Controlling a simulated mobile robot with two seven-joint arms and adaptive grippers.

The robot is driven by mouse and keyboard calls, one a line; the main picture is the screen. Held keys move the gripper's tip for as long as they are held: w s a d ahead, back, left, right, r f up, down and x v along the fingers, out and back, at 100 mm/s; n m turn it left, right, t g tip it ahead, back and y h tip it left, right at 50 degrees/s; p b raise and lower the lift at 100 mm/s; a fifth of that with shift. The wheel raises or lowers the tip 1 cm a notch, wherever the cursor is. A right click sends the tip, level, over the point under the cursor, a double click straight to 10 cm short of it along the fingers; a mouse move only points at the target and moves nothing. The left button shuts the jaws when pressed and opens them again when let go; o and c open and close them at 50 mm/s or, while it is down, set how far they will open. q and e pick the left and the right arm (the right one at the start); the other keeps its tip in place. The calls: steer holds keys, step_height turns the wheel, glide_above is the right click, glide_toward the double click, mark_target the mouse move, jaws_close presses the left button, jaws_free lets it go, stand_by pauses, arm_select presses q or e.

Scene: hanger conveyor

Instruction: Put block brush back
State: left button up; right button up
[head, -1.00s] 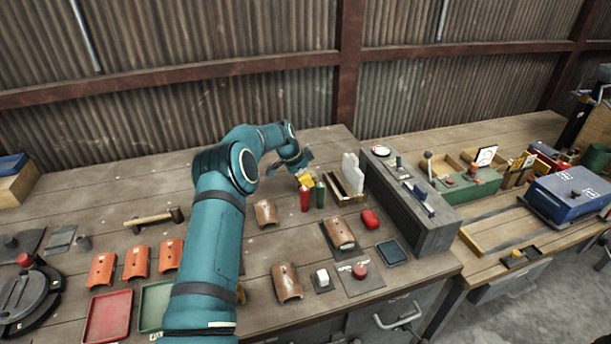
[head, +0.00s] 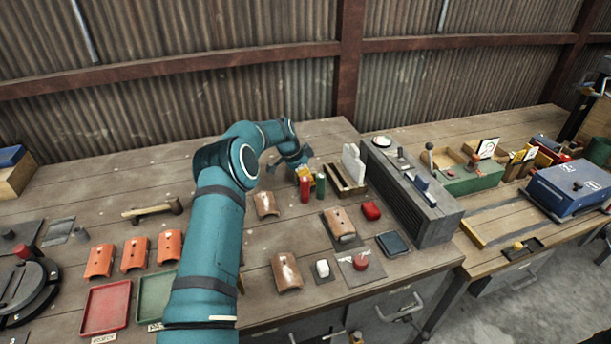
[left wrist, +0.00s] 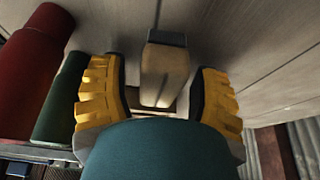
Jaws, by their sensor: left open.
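My left gripper (head: 304,173) is low over the back of the near bench, beside a red cylinder (head: 305,189) and a green cylinder (head: 320,187). In the left wrist view its yellow fingers (left wrist: 160,95) are open, one on each side of a pale wooden block with a dark end (left wrist: 164,75), which looks like the block brush. A gap shows between the block and each finger. I cannot make out this block in the head view. The red (left wrist: 30,70) and green (left wrist: 60,105) cylinders stand left of the fingers in the wrist view. My right gripper is not in view.
A wooden rack with a white upright piece (head: 352,163) stands right of the gripper, then a long grey control box (head: 415,195). Curved tiles (head: 266,205), a red tray (head: 107,308) and a hammer (head: 150,211) lie on the bench.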

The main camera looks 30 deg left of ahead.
arm_select(q)
steer(key=v, duration=1.2)
